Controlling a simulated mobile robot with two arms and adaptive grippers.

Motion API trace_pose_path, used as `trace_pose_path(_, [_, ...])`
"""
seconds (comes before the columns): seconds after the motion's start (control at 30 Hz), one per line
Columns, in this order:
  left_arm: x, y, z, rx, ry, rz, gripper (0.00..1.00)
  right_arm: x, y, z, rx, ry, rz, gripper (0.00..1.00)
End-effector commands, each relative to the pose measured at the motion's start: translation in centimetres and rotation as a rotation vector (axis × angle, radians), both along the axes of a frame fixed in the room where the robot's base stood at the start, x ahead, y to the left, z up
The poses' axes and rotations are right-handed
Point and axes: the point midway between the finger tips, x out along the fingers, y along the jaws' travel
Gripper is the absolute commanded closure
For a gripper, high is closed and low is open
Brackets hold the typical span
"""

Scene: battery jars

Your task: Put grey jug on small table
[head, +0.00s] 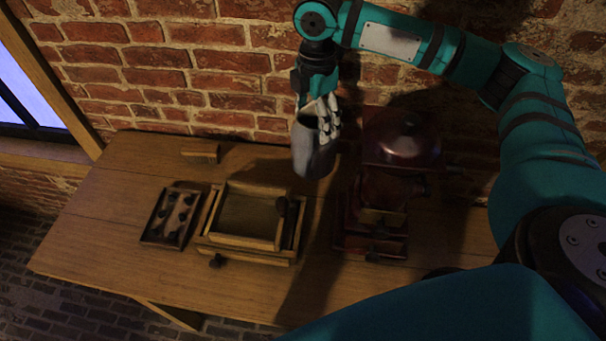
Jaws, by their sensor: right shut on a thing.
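The grey jug (313,154) is in the head view, near the back edge of a wooden table (110,205). My right gripper (326,118) comes down from above and is shut on the jug at its upper right side. The jug looks roughly upright. I cannot tell whether its base touches the table or hangs just above it. My left gripper is not in view. I cannot tell whether this wooden table is the small table.
A dark red machine with a domed top (403,140) stands just right of the jug. A wooden box with a frame (247,247) and a small dark tray with knobs (172,215) lie left. A small wooden block (200,153) is at the back. The table's left end is clear.

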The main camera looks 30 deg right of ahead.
Motion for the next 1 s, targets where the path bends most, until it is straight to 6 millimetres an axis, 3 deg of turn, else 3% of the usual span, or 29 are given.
trace_pose_path(0.2, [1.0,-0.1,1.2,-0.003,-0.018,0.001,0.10,0.0,0.0,-3.0,0.000,0.000,0.000,0.79])
trace_pose_path(0.53, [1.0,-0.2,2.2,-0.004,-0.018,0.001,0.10,0.0,0.0,-6.8,0.000,0.000,0.000,0.79])
trace_pose_path(0.93, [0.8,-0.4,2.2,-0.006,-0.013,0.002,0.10,0.0,0.1,-7.5,0.000,-0.001,0.001,0.79])
trace_pose_path(0.97, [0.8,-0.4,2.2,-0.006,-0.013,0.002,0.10,0.0,0.0,-7.6,0.000,0.000,0.001,0.20])
trace_pose_path(1.0, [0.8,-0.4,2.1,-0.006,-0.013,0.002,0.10,0.0,0.0,-7.6,0.000,-0.001,0.001,0.15])
